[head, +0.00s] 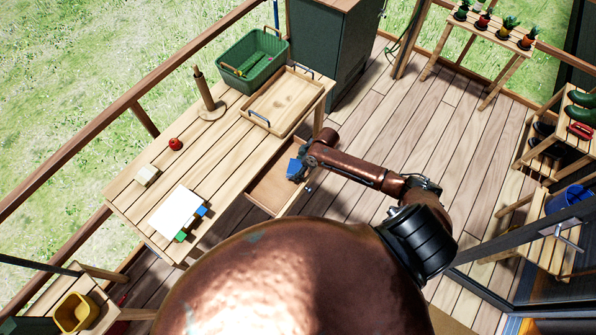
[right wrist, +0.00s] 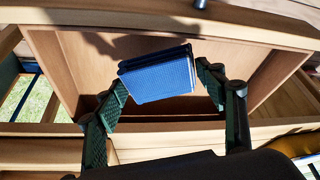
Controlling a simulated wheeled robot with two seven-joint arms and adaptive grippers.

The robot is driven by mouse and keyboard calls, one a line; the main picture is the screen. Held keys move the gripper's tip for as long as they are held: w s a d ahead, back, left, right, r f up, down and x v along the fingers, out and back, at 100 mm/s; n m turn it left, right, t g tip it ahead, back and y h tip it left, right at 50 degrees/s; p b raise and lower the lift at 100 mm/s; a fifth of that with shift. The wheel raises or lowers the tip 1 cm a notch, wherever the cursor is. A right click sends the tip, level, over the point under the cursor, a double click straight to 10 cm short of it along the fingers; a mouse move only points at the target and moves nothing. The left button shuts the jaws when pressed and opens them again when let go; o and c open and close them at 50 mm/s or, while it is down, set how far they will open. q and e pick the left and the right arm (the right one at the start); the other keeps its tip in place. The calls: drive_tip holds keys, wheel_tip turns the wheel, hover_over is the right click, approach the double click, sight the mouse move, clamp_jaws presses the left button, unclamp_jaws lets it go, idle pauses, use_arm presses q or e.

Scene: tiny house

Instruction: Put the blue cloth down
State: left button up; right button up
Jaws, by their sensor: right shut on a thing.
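The folded blue cloth (head: 294,168) is in my right gripper (head: 301,166), over the open wooden drawer (head: 268,190) at the table's right side. I cannot tell whether the cloth touches the drawer floor. My left gripper is not in view.
On the slatted table (head: 135,192) are a wooden tray (head: 284,98), a green crate (head: 253,60), an upright wooden holder (head: 206,98), a red round thing (head: 175,144) and a white sheet (head: 178,212). A dark green cabinet (head: 325,50) stands behind. The deck right of the drawer is clear.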

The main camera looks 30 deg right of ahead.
sight(298, 170)
drive_tip(key=shift+f, duration=1.85)
drive_tip(key=shift+f, duration=0.15)
drive_tip(key=o, duration=1)
drive_tip(key=shift+r, duration=0.3)
drive_tip(key=v, duration=1.1)
drive_tip(key=shift+d+r+p, duration=0.1)
drive_tip(key=shift+r+p, duration=0.25)
